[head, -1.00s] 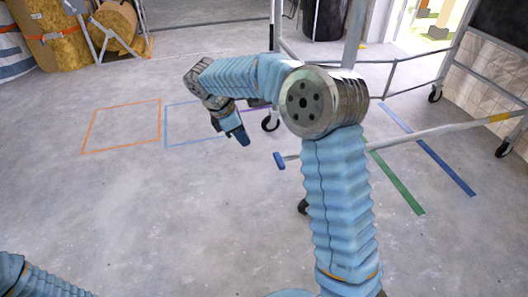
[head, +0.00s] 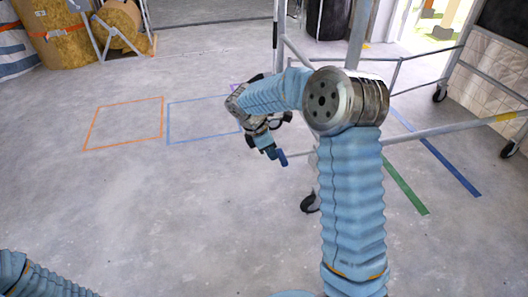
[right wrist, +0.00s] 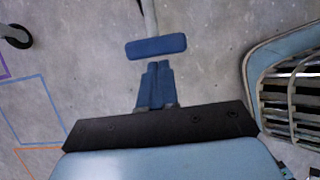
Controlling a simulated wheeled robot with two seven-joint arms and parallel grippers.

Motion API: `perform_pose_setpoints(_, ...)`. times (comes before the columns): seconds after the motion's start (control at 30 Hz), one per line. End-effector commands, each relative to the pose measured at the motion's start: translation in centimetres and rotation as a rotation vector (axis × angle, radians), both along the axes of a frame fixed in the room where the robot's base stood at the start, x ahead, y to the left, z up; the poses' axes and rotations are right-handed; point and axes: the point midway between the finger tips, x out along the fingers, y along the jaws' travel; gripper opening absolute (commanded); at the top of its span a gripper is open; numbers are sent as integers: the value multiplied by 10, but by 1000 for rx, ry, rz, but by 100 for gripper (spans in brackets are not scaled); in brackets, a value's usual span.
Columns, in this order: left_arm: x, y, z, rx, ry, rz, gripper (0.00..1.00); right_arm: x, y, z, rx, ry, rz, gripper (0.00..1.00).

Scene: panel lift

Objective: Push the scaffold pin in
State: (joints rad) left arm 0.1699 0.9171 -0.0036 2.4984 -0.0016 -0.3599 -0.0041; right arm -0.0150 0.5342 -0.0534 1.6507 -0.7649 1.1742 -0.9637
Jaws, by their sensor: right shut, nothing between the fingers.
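The scaffold pin shows in the head view as a blue crosspiece (head: 282,157) at the left end of a pale tube. In the right wrist view its blue crosspiece (right wrist: 156,46) lies across the view, with a thin grey rod running away behind it. My right gripper (head: 270,152) is shut and empty, its blue fingers right beside the crosspiece. In the right wrist view the closed fingertips (right wrist: 157,66) point at the crosspiece's middle, very close; I cannot tell whether they touch. My left gripper is out of view; only part of my left arm shows at the lower left.
A metal scaffold frame with a long rail (head: 440,128) and caster wheels (head: 311,202) stands behind and right of my right arm. Floor tape outlines (head: 125,123) lie at left. Wrapped rolls (head: 60,35) stand at the back left. The left floor is clear.

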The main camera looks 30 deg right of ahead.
Motion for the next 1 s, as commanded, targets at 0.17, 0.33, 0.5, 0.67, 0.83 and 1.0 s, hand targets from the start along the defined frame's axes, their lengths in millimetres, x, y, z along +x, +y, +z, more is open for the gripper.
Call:
perform_pose_setpoints(0.17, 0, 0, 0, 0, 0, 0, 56, 0, -1, 0, 0, 0, 0, 0)
perform_pose_setpoints(0.33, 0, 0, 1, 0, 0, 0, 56, -1, -3, 1, 0, 0, -1, 0)
perform_pose_setpoints(0.5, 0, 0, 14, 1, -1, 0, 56, -7, -31, 5, -1, -1, -5, 0)
perform_pose_setpoints(0.67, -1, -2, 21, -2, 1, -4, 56, -13, -56, 3, -1, 0, -2, 0)
perform_pose_setpoints(0.83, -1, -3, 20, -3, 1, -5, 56, -14, -61, 0, -1, -1, 0, 0)
perform_pose_setpoints(1.0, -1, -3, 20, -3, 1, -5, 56, -14, -60, 0, -1, -1, 0, 0)
